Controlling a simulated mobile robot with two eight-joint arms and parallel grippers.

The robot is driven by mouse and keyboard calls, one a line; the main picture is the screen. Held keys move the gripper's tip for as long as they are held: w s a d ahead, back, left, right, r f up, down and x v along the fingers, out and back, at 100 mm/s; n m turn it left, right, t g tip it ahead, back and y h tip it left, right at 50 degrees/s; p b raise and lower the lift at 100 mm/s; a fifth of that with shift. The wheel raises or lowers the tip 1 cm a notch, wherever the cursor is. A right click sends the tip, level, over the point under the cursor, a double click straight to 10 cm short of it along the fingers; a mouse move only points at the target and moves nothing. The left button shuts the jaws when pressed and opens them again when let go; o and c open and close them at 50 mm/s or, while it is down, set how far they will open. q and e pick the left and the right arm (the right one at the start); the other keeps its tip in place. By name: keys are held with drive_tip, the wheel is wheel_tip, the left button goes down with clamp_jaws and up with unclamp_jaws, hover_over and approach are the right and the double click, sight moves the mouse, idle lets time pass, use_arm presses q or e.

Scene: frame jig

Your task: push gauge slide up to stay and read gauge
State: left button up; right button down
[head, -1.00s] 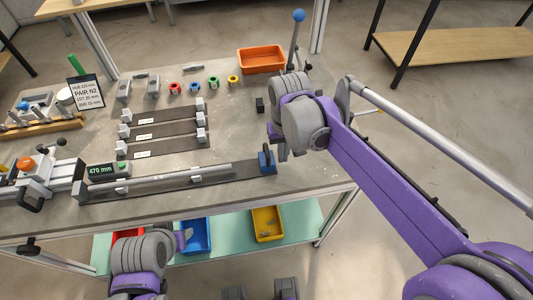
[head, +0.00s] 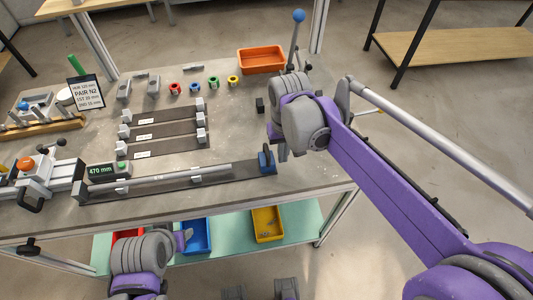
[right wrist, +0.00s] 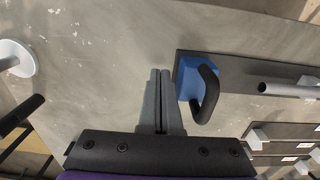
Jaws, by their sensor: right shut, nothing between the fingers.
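The gauge slide is a blue block (head: 265,162) with a black handle, at the right end of a dark rail (head: 240,174). In the right wrist view the blue slide (right wrist: 187,75) is just right of my fingers. The stay, a grey rod (head: 180,174), lies along the rail; a gap separates its right end from the slide. The gauge display (head: 103,170) reads 470 mm in green. My right gripper (head: 284,155) is shut and empty beside the slide's outer side; its fingertips (right wrist: 160,74) look close to it, contact unclear. My left arm (head: 145,255) is low at the front; its jaw state is unclear.
Behind the gauge lie several shorter dark bars (head: 165,131) with grey end blocks. A sign (head: 86,92) reads PAIR N2. Coloured rings, an orange bin (head: 262,59) and a blue-knobbed lever (head: 298,17) stand farther back. A clamp (head: 40,180) is at left.

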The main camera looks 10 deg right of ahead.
sight(245, 169)
drive_tip(key=shift+a, duration=0.25)
idle(0.4)
drive_tip(key=shift+s+a, duration=0.15)
drive_tip(key=shift+a, duration=4.85)
drive_tip(key=shift+d+r+p, duration=0.4)
drive_tip(key=shift+r+p, duration=0.35)
drive_tip(key=shift+r, duration=0.1)
drive_tip(key=shift+d+r+p, duration=0.55)
drive_tip(key=shift+r, duration=0.3)
drive_tip(key=shift+d+r+p, duration=0.5)
drive_tip(key=shift+r+p, duration=0.05)
drive_tip(key=shift+r, duration=0.25)
drive_tip(key=shift+d, duration=0.1)
